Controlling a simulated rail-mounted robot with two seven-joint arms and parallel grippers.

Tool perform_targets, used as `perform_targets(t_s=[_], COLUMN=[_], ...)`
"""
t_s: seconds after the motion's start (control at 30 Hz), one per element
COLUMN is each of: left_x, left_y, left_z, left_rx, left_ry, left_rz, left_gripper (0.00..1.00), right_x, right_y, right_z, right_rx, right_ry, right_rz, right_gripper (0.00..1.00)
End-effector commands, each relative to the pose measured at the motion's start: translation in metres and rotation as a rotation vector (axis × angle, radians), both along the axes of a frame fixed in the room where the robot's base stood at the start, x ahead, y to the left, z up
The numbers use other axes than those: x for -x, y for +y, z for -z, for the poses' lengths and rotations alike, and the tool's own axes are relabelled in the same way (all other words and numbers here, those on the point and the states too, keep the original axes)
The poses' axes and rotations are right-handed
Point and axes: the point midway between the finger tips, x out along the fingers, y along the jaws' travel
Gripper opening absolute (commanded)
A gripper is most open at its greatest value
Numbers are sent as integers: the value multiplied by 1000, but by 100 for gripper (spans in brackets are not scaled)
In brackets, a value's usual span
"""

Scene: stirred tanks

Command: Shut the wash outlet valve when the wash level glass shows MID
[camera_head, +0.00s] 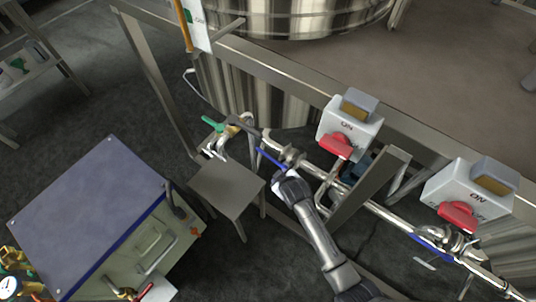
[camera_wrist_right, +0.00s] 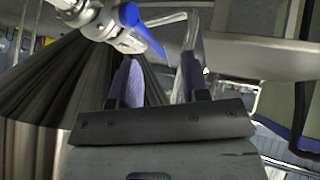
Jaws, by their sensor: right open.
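A valve with a blue lever (camera_head: 270,158) sits on the steel pipe below the tank platform; the lever also shows in the right wrist view (camera_wrist_right: 146,32). My right gripper (camera_head: 281,176) is close to this lever, and in the right wrist view (camera_wrist_right: 162,82) its fingers are open with nothing between them. The lever is just beyond the fingertips, apparently not gripped. A gauge strip with an amber tube (camera_head: 182,22) and white plate (camera_head: 197,24) stands at the top, cut off by the frame; its level cannot be read. My left gripper is not in view.
Two white switch boxes (camera_head: 330,118) (camera_head: 437,190) with red knobs stand along the platform edge. A second blue lever (camera_head: 432,240) is at the right, and a green-handled valve (camera_head: 212,124) is left of my gripper. A small grey stand (camera_head: 228,187) and a blue-topped cabinet (camera_head: 90,210) are nearby.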

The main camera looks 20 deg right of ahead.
Motion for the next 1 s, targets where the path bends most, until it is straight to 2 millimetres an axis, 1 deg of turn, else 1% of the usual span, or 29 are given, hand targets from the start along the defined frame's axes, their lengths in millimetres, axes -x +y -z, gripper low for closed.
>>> perform_targets(t_s=[0.03, 0.07, 0.2, 0.33, 0.47, 0.57, 0.8, 1.0], left_x=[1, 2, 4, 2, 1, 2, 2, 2], left_y=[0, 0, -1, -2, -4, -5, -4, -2], left_z=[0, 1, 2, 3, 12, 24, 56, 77], left_rx=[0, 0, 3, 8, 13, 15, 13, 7], left_ry=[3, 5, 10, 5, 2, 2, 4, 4], left_rz=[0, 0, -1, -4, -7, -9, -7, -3], left_gripper=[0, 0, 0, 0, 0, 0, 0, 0], right_x=[-5, -9, -21, -25, -35, -48, -86, -110], right_y=[0, 1, 2, 3, 3, 3, 2, 2], right_z=[2, 0, -16, -16, -6, 5, 34, 51], right_rx=[35, 57, 141, 181, 188, 187, 186, 185], right_ry=[-39, -68, -184, -203, -202, -202, -202, -200], right_rz=[-40, -63, -149, -188, -195, -195, -193, -193], right_gripper=[42, 42, 42, 42, 42, 42, 42, 42])
